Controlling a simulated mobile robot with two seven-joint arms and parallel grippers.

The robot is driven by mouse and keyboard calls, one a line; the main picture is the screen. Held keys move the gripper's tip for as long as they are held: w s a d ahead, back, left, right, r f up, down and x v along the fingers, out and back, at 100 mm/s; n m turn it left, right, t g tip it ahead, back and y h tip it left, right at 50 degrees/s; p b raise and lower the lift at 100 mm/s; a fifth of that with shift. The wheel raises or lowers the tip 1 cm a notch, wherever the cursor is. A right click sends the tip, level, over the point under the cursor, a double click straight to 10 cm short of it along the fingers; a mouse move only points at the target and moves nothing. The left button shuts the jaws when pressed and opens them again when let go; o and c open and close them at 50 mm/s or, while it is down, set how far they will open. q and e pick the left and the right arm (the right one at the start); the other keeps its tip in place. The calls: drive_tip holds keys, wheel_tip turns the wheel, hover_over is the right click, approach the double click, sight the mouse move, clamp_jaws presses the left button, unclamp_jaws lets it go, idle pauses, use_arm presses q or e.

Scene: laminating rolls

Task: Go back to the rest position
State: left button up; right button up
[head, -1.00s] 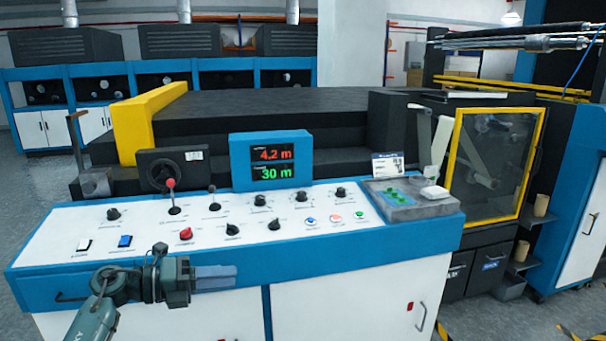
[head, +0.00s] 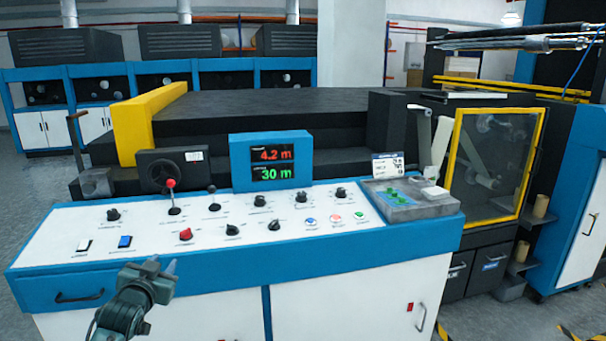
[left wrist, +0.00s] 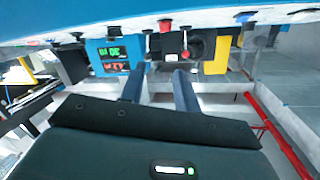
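My left gripper (head: 163,266) is in front of the blue front edge of the control console (head: 330,235), at the lower left of the head view. In the left wrist view its two fingers (left wrist: 158,84) stand apart with nothing between them, so it is open and empty. The left wrist view is upside down and shows the console's knobs and display beyond the fingers. My right gripper is in neither view.
The console top carries knobs, a red-topped lever (head: 171,184), buttons and a display (head: 272,164) reading 4.2 m and 30 m. A grey tray (head: 410,207) sits at its right end. A yellow-framed door (head: 495,165) stands further right. White cabinet doors are below.

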use_arm(q)
drive_tip(key=s+d+f+m+g+h, duration=0.1)
drive_tip(key=s+d+f+g+h, duration=0.1)
drive_tip(key=s+d+f, duration=0.55)
drive_tip(key=s+d+f+g+h, duration=0.1)
drive_tip(key=s+d+f, duration=0.3)
drive_tip(key=s+f, duration=0.6)
drive_tip(key=s+d+f+g, duration=0.1)
drive_tip(key=s+d, duration=0.2)
drive_tip(key=s, duration=0.6)
drive_tip(key=s+d+f+n+g+h, duration=0.1)
drive_tip(key=s+d, duration=0.2)
drive_tip(key=s, duration=0.7)
drive_tip(key=shift+d+f+g+h, duration=0.3)
drive_tip(key=shift+d+f+g, duration=0.1)
drive_tip(key=shift+o, duration=0.5)
